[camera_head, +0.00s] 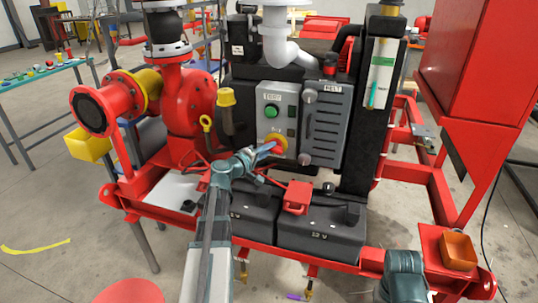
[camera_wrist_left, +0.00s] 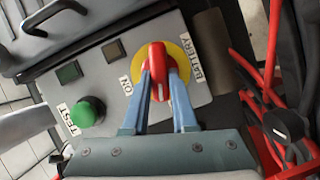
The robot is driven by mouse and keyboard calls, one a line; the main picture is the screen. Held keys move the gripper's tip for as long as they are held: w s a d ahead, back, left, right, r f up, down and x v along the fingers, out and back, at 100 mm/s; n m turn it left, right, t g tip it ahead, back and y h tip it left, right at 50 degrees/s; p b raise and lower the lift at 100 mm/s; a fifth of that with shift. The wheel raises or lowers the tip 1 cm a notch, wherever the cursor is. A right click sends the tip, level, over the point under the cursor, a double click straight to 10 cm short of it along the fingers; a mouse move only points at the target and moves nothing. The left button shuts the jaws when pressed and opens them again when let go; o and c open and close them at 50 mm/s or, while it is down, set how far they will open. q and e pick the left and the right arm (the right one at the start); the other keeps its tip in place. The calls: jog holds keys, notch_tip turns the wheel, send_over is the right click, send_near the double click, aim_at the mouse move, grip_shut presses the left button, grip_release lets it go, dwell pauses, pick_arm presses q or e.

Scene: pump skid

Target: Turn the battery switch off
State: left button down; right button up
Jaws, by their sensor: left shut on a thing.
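The battery switch has a red handle (camera_wrist_left: 157,58) on a round yellow plate (camera_wrist_left: 180,62), on a grey panel with ON and BATTERY labels. In the head view the yellow plate (camera_head: 283,140) shows low on the panel, with the handle partly hidden by my gripper. My left gripper (camera_head: 270,148) reaches it from the front left. In the left wrist view its two blue-grey fingers (camera_wrist_left: 162,82) are at either side of the red handle, shut on it. The handle's long side runs roughly up and down in that view.
A green TEST button (camera_wrist_left: 88,111) is beside the switch on the panel. A grey slotted BELT cover (camera_head: 326,122) stands right of it. Below are black 12 V batteries (camera_head: 320,235) and a red terminal cover (camera_head: 297,197). A red pump (camera_head: 187,105) stands to the left.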

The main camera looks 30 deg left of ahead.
pick_arm(q)
jog(key=shift+s+f+n+t+b, duration=0.15)
jog(key=shift+n+t+b, duration=0.2)
jog(key=shift+n+b, duration=0.35)
jog(key=shift+w+f+n+t+b, duration=0.15)
jog(key=shift+n+t+b, duration=0.3)
jog(key=shift+n, duration=0.35)
jog(key=shift+s, duration=0.1)
jog(key=c, duration=0.7)
grip_release()
jog(key=s+a, duration=0.2)
jog(key=s, duration=1.1)
jog(key=shift+s, duration=0.3)
jog(key=shift+a, duration=0.1)
